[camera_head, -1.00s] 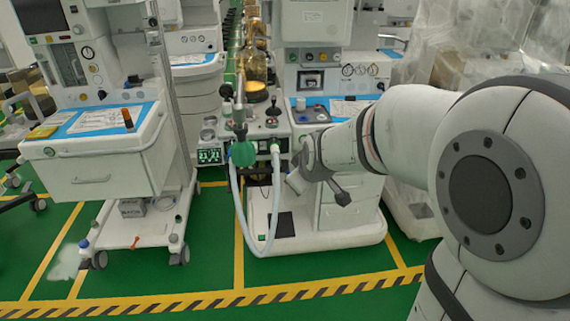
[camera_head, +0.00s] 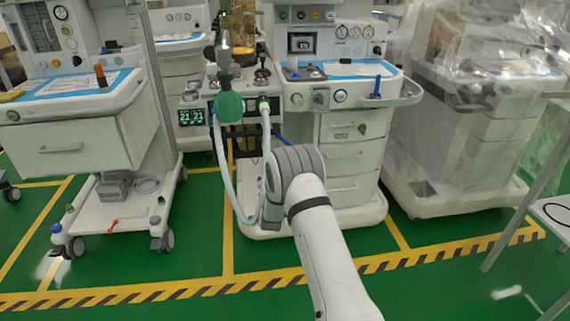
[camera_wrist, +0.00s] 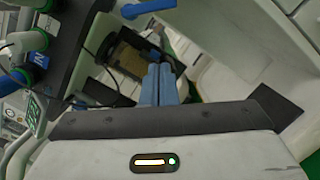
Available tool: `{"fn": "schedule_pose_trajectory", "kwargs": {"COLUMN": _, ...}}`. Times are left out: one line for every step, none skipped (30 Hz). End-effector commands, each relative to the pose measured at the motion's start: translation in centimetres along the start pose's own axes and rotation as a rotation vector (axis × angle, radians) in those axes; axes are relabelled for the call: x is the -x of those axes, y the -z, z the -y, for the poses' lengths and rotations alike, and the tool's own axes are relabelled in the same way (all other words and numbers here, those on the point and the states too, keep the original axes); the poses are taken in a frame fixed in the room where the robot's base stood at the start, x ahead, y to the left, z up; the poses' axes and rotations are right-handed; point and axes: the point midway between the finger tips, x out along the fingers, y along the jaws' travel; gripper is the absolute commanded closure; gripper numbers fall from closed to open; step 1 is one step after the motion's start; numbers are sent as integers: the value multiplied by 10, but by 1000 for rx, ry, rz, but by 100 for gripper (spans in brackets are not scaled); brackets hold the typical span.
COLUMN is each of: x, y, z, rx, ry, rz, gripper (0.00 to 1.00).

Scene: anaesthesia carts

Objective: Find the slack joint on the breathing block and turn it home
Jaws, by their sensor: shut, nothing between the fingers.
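The breathing block (camera_head: 247,91) is on the left side of the middle cart in the head view. In the head view my arm hides my gripper. Which joint is slack I cannot tell.
The middle cart's drawers (camera_head: 352,157) stand right of my arm. Another cart (camera_head: 75,140) stands at left, and a plastic-wrapped one (camera_head: 460,130) at right. A blue lever (camera_wrist: 149,8) shows at the top of the wrist view. Green floor in front is clear.

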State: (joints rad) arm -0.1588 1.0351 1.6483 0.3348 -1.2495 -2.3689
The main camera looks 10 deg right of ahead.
Motion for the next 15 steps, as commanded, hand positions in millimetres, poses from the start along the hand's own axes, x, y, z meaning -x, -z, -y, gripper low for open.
{"fn": "schedule_pose_trajectory", "kwargs": {"x": 2, "y": 9, "z": 11, "rx": 35, "ry": -13, "rz": 18, "gripper": 100}}
{"fn": "schedule_pose_trajectory", "kwargs": {"x": 2, "y": 11, "z": 14, "rx": 52, "ry": -19, "rz": 27, "gripper": 100}}
{"fn": "schedule_pose_trajectory", "kwargs": {"x": 3, "y": 13, "z": 16, "rx": 71, "ry": -25, "rz": 36, "gripper": 100}}
{"fn": "schedule_pose_trajectory", "kwargs": {"x": 3, "y": 13, "z": 17, "rx": 79, "ry": -29, "rz": 41, "gripper": 100}}
{"fn": "schedule_pose_trajectory", "kwargs": {"x": 2, "y": 14, "z": 17, "rx": 85, "ry": -31, "rz": 46, "gripper": 100}}
{"fn": "schedule_pose_trajectory", "kwargs": {"x": 0, "y": 13, "z": 18, "rx": 90, "ry": -33, "rz": 49, "gripper": 100}}
{"fn": "schedule_pose_trajectory", "kwargs": {"x": -2, "y": 13, "z": 18, "rx": 91, "ry": -34, "rz": 50, "gripper": 100}}
{"fn": "schedule_pose_trajectory", "kwargs": {"x": -5, "y": 13, "z": 18, "rx": 92, "ry": -33, "rz": 50, "gripper": 100}}
{"fn": "schedule_pose_trajectory", "kwargs": {"x": -10, "y": 12, "z": 18, "rx": 91, "ry": -33, "rz": 51, "gripper": 100}}
{"fn": "schedule_pose_trajectory", "kwargs": {"x": -14, "y": 12, "z": 18, "rx": 90, "ry": -33, "rz": 52, "gripper": 100}}
{"fn": "schedule_pose_trajectory", "kwargs": {"x": -19, "y": 12, "z": 18, "rx": 89, "ry": -32, "rz": 51, "gripper": 100}}
{"fn": "schedule_pose_trajectory", "kwargs": {"x": -26, "y": 12, "z": 18, "rx": 89, "ry": -33, "rz": 52, "gripper": 100}}
{"fn": "schedule_pose_trajectory", "kwargs": {"x": -32, "y": 12, "z": 19, "rx": 88, "ry": -32, "rz": 51, "gripper": 100}}
{"fn": "schedule_pose_trajectory", "kwargs": {"x": -38, "y": 12, "z": 19, "rx": 88, "ry": -33, "rz": 52, "gripper": 100}}
{"fn": "schedule_pose_trajectory", "kwargs": {"x": -47, "y": 11, "z": 18, "rx": 89, "ry": -33, "rz": 52, "gripper": 100}}
